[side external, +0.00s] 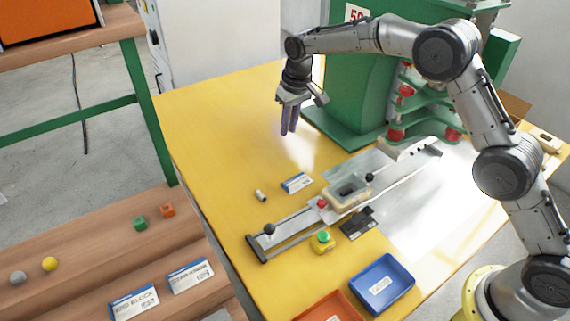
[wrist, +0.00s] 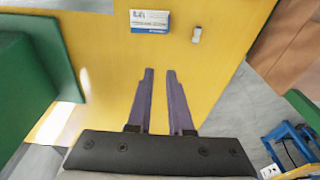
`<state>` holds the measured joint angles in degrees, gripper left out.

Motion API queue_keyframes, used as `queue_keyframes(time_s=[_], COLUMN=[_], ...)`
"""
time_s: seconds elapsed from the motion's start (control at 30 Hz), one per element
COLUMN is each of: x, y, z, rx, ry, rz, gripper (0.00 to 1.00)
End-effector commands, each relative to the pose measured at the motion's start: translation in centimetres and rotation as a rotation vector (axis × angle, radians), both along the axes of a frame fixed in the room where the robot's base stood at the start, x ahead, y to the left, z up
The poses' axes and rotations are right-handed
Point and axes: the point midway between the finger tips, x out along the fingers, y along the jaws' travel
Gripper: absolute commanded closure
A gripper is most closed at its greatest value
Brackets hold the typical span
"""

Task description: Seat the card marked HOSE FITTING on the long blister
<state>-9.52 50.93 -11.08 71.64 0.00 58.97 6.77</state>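A small white and blue card (side external: 297,182) lies flat on the yellow table; it also shows in the wrist view (wrist: 149,21), beyond my fingertips. Its lettering is too small to read. A clear blister (side external: 347,191) with a dark part inside sits on the metal slide (side external: 286,228), right of the card. I cannot tell whether it is the long one. My gripper (side external: 288,132) hangs above the table, behind the card and apart from it. In the wrist view its two purple fingers (wrist: 160,72) stand apart with nothing between them.
A small pale cylinder (side external: 261,195) lies left of the card. A green button box (side external: 323,240), a dark plate (side external: 358,223), a blue tray (side external: 382,284) and an orange tray (side external: 338,307) are nearer the front. The green press (side external: 352,95) stands behind. Two cards lie on the wooden bench (side external: 85,255).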

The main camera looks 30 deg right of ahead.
Motion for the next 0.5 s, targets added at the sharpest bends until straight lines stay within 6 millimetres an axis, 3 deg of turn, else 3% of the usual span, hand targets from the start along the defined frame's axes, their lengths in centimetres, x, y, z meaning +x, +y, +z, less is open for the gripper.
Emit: queue_keyframes(time_s=[0.03, 0.2, 0.3, 0.5], x=[0.3, -0.3, -0.9, -1.2], y=[0.6, 1.5, 1.8, 2.0], z=[-2.8, -9.3, -11.2, -12.6], rx=[-0.006, -0.022, -0.029, -0.031], ry=[0.034, 0.122, 0.153, 0.166], rz=[0.008, 0.026, 0.032, 0.037], gripper=[0.81, 0.81, 0.81, 0.81])
